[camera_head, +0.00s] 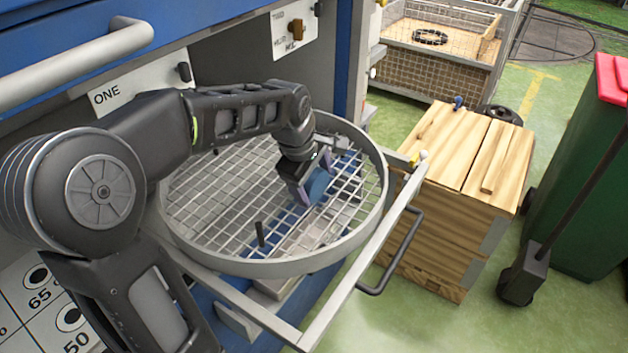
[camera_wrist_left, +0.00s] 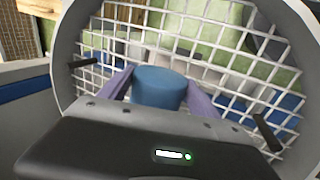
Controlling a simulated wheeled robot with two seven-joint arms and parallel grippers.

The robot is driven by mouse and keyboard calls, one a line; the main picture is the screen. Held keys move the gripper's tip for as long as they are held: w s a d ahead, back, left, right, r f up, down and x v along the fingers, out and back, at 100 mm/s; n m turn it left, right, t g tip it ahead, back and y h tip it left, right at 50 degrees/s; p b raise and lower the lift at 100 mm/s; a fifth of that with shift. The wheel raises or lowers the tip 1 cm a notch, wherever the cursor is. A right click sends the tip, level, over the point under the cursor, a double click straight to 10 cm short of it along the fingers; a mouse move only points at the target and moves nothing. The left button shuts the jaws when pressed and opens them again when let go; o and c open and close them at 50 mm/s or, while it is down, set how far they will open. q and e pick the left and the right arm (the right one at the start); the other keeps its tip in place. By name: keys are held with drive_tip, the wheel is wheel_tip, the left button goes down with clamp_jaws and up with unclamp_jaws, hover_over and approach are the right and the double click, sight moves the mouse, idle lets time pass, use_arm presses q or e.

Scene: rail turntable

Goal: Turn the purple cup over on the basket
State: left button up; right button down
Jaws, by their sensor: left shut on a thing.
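The basket (camera_head: 290,267) is a round grey hoop with a wire mesh floor; its rim also shows in the left wrist view (camera_wrist_left: 66,50). My left gripper (camera_head: 313,186) reaches in over the mesh, right of the basket's middle. Its two lilac fingers are shut on a blue cup-like thing (camera_wrist_left: 158,88), which also shows in the head view (camera_head: 320,186). It looks blue rather than purple, and I see no other cup. I cannot tell whether its mouth or base faces the wrist camera, or whether it touches the mesh. My right gripper is out of view.
Short black pegs stand up from the mesh, one near the front (camera_head: 260,234). A metal frame with a black handle (camera_head: 398,262) surrounds the basket's front and right. A wooden crate (camera_head: 445,215) and a green bin (camera_head: 590,190) stand at right. Blue cabinet panels rise behind.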

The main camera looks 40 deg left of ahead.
use_arm(q)
drive_tip(key=shift+f, duration=0.1)
drive_tip(key=o, duration=1.7)
drive_tip(key=shift+o, duration=0.2)
drive_tip(key=v, duration=0.8)
drive_tip(key=shift+f, duration=0.1)
